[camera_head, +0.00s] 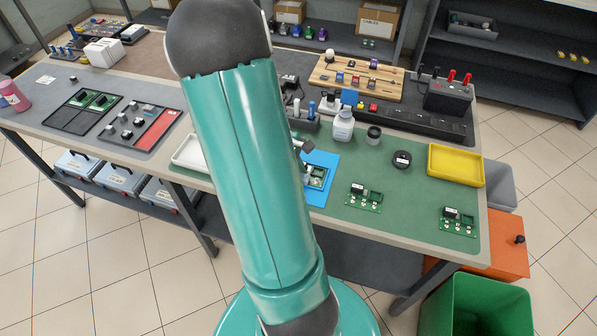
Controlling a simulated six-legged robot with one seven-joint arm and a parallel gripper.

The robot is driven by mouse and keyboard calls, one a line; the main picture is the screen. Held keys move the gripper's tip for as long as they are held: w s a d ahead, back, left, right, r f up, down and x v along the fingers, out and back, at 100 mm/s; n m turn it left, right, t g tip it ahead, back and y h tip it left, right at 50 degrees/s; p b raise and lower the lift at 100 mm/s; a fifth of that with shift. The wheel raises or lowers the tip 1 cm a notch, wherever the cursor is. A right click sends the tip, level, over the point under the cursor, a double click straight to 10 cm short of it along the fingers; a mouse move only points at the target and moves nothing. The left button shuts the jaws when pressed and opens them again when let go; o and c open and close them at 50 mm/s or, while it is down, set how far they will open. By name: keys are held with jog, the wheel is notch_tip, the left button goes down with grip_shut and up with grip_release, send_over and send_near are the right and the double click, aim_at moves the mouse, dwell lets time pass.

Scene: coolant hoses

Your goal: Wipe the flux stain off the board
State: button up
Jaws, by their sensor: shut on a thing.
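A green circuit board (318,177) lies on a blue mat (322,192) at the middle of the bench. My teal arm covers the mat's left part, and I cannot make out a stain. My gripper (306,148) is mostly hidden behind my arm; only a small dark and pale part shows at the arm's right edge, above the board. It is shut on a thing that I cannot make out. I cannot tell whether that thing touches the board.
Two more green boards (364,196) (458,221) lie on the green bench top (410,205) to the right. A white bottle (343,126), a dark jar (373,137), a black round item (402,159) and a yellow tray (456,165) stand behind. A green bin (477,305) is on the floor.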

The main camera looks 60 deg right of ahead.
aim_at(314, 184)
jog(key=shift+s+d, duration=0.15)
jog(key=shift+s, duration=0.65)
jog(key=shift+s+d, duration=0.1)
jog(key=shift+s, duration=0.65)
jog(key=shift+r, duration=0.1)
jog(key=shift+r, duration=2.9)
jog(key=shift+w, duration=0.15)
